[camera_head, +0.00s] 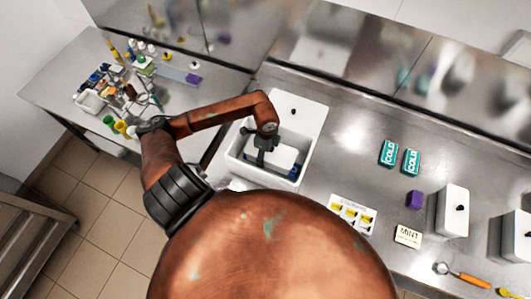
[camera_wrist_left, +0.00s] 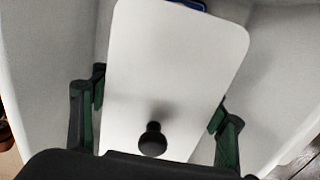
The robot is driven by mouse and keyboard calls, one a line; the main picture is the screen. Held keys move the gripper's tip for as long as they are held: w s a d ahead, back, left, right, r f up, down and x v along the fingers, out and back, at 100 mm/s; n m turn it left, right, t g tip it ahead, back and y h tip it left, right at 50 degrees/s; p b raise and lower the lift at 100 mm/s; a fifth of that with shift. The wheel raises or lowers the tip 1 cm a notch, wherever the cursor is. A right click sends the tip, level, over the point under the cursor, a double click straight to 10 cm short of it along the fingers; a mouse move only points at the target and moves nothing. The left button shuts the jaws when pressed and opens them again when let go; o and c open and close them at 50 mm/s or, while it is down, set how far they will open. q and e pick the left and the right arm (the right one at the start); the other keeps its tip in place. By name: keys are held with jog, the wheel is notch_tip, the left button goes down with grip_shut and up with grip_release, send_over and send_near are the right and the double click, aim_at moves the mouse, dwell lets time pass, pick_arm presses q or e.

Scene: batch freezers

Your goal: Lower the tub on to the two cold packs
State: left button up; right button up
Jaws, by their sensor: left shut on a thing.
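My left gripper (camera_head: 264,147) reaches down into a white basin (camera_head: 306,112). It is shut on a tub with a white lid (camera_head: 284,158), low inside the basin. In the left wrist view the fingers of the gripper (camera_wrist_left: 158,96) press on both sides of the tub, whose white lid (camera_wrist_left: 180,60) carries a black knob (camera_wrist_left: 152,140). I cannot tell whether the tub touches the basin floor. Two teal cold packs, a left one (camera_head: 388,153) and a right one (camera_head: 411,162), lie side by side with a small gap on the steel counter, right of the basin. Their tops are bare. My right gripper is out of view.
Right of the basin are a card with yellow pictures (camera_head: 352,214), a purple block (camera_head: 414,200), a MINT card (camera_head: 408,236) and white lidded tubs (camera_head: 453,212) (camera_head: 518,236). An orange-handled scoop (camera_head: 462,275) lies in front. Counter between basin and packs is clear. A cluttered side table (camera_head: 60,85) stands left.

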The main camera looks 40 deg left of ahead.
pick_arm(q)
jog(key=shift+f+b, duration=0.35)
jog(key=shift+f, duration=0.15)
jog(key=o, duration=1.8)
jog(key=shift+o, duration=0.3)
jog(key=shift+o, duration=0.3)
jog(key=shift+o, duration=1.4)
jog(key=shift+r, duration=0.1)
